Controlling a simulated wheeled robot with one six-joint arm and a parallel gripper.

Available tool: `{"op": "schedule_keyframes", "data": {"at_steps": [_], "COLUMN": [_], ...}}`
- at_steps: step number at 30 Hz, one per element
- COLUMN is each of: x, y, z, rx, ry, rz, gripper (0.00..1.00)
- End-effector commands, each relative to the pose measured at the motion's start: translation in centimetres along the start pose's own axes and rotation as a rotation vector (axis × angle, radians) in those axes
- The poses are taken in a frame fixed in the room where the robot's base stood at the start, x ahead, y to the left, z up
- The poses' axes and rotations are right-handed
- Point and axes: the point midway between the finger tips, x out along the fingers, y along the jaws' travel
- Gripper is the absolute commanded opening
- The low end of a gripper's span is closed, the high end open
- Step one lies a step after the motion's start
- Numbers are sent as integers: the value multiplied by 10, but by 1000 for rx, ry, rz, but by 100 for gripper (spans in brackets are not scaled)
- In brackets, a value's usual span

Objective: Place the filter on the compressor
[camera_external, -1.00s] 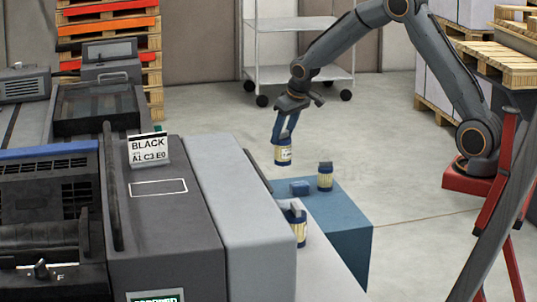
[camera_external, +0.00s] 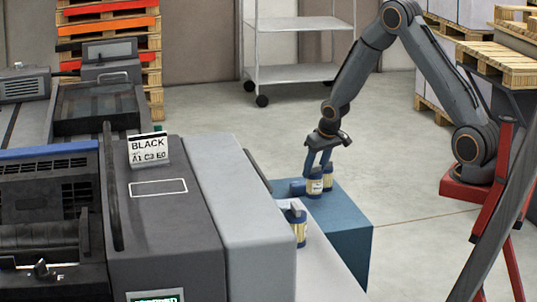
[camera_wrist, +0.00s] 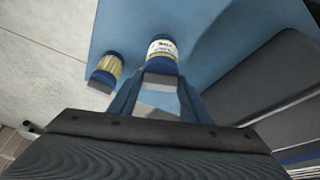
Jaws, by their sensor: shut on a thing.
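My gripper (camera_external: 319,165) points down over the blue box (camera_external: 345,225) and is shut on a filter (camera_external: 314,187), a short cylinder with a cream label band and dark blue ends. In the wrist view the held filter (camera_wrist: 162,52) is between the fingers, low over the blue surface; I cannot tell if it touches. A second similar filter (camera_external: 328,178) stands close beside it, to its left in the wrist view (camera_wrist: 107,70). A third (camera_external: 299,230) stands by the grey machine. I cannot tell which thing is the compressor.
A small blue block (camera_external: 297,187) lies on the box, left of the held filter. The large grey machine (camera_external: 250,220) with a sign reading BLACK (camera_external: 148,147) fills the left. A white trolley (camera_external: 290,74) and pallets (camera_external: 108,30) stand behind. The floor beyond the box is clear.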

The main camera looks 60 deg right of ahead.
Motion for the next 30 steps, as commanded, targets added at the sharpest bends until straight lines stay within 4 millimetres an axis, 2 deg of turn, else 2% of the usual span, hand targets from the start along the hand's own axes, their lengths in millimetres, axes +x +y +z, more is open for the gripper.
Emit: {"op": "schedule_keyframes", "data": {"at_steps": [7,19,20,22,23,30], "x": [30,34,33,33,33,33], "y": [0,0,0,0,0,0], "z": [12,13,13,13,13,13], "rx": [-1,0,0,0,0,0], "ry": [0,1,0,0,0,0], "rz": [-1,-1,-1,-1,-1,-1], "gripper": [7,7,47,59,62,62]}}
